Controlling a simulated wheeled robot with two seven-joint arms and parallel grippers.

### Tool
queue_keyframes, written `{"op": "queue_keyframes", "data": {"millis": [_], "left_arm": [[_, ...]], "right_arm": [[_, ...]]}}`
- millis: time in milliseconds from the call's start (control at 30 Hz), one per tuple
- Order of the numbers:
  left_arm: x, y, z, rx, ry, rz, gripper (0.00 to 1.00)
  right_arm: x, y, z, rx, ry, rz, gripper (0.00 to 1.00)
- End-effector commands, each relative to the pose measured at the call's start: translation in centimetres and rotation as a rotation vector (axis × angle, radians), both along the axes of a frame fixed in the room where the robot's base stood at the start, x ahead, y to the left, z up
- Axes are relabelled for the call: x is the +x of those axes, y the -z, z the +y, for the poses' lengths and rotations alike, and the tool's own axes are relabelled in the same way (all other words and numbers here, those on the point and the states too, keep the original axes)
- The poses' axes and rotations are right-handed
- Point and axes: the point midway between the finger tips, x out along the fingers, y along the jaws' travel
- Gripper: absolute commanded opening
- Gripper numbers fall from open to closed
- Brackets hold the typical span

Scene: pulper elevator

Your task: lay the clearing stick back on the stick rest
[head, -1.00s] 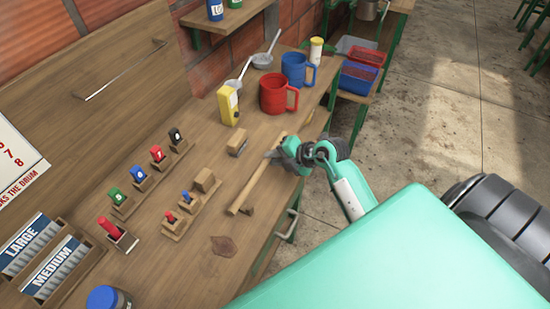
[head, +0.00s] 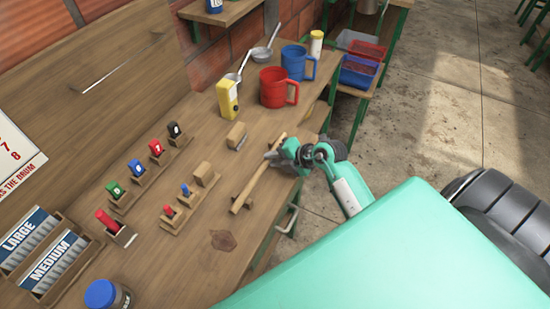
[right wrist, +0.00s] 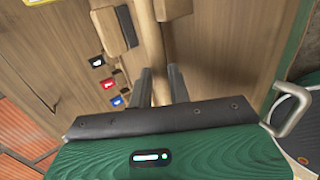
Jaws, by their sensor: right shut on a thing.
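The clearing stick (head: 256,177) is a pale wooden rod running along the front edge of the bench. My right gripper (head: 271,156) is shut on it near its far end. In the right wrist view the stick (right wrist: 149,45) passes between the two dark fingers (right wrist: 161,88). A small wooden block (head: 249,204), which looks like part of the stick rest, shows beside the stick's near end. A similar piece (right wrist: 170,10) is beside the stick in the right wrist view. I cannot tell whether the stick touches the rest. My left gripper is out of view.
A wooden block with a dark edge (head: 236,134) lies left of the stick. Red (head: 274,88) and blue (head: 295,63) mugs and a yellow device (head: 228,99) stand behind. Coloured tags (head: 156,149) stand in holders to the left. A drawer handle (head: 288,218) projects from the bench front.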

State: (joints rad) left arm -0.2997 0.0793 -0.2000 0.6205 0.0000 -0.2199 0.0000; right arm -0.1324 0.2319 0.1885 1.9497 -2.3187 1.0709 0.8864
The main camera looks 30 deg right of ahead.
Motion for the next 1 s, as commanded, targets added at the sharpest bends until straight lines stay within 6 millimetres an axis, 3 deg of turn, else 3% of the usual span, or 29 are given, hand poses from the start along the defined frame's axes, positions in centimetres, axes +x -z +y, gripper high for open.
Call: {"op": "queue_keyframes", "data": {"millis": [67, 100, 233, 667, 1000], "left_arm": [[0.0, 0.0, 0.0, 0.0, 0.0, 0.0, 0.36], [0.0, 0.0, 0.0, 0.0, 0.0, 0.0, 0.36], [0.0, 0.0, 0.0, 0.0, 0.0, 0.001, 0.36], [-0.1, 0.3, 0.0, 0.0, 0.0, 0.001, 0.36], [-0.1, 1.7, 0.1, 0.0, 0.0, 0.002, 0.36]], "right_arm": [[0.0, 0.0, 0.0, 0.001, 0.0, -0.001, 0.0], [0.0, 0.0, 0.0, 0.001, 0.0, -0.001, 0.21], [0.0, 0.0, 0.0, 0.001, 0.0, -0.001, 0.44], [-0.9, -0.6, -0.5, -0.002, 0.0, -0.001, 0.44], [-6.1, -4.8, -3.5, -0.005, -0.001, -0.002, 0.44]]}}
